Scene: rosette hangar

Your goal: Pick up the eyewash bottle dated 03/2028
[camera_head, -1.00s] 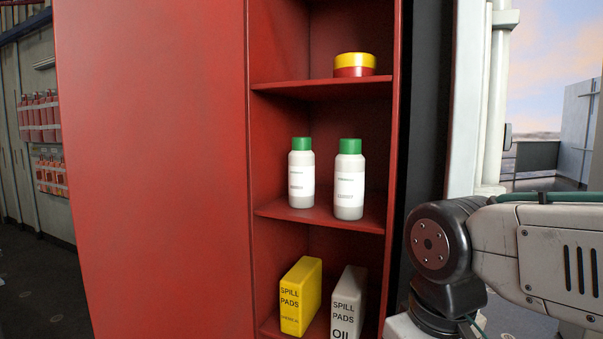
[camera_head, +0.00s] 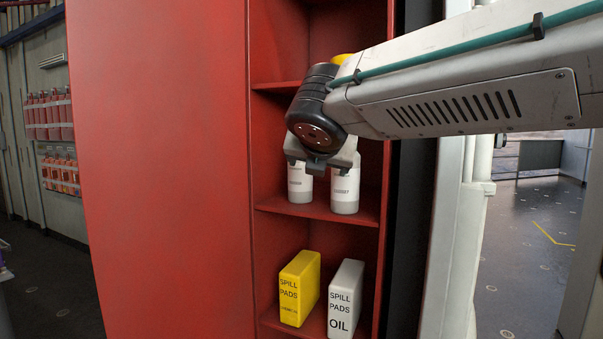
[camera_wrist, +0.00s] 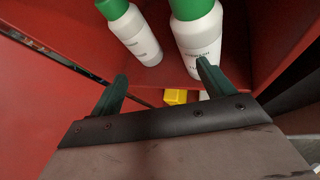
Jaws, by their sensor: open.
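Two white eyewash bottles with green caps and white labels stand upright side by side on the middle shelf. The left bottle (camera_head: 299,184) and right bottle (camera_head: 345,190) have their tops hidden behind my arm in the head view. The wrist view shows the left bottle (camera_wrist: 138,38) and the right bottle (camera_wrist: 199,42) beyond my fingers. The label print is too small to read a date. My gripper (camera_wrist: 162,73) is open and empty in front of the bottles. Its right finger overlaps the right bottle in the picture; contact cannot be told. My gripper also shows in the head view (camera_head: 320,160).
The red cabinet's shelf (camera_head: 318,211) has side walls close by the bottles. Below stand a yellow spill pads box (camera_head: 299,288) and a white-grey oil spill pads box (camera_head: 345,300). A yellow item (camera_head: 341,58) on the upper shelf is mostly hidden by my arm.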

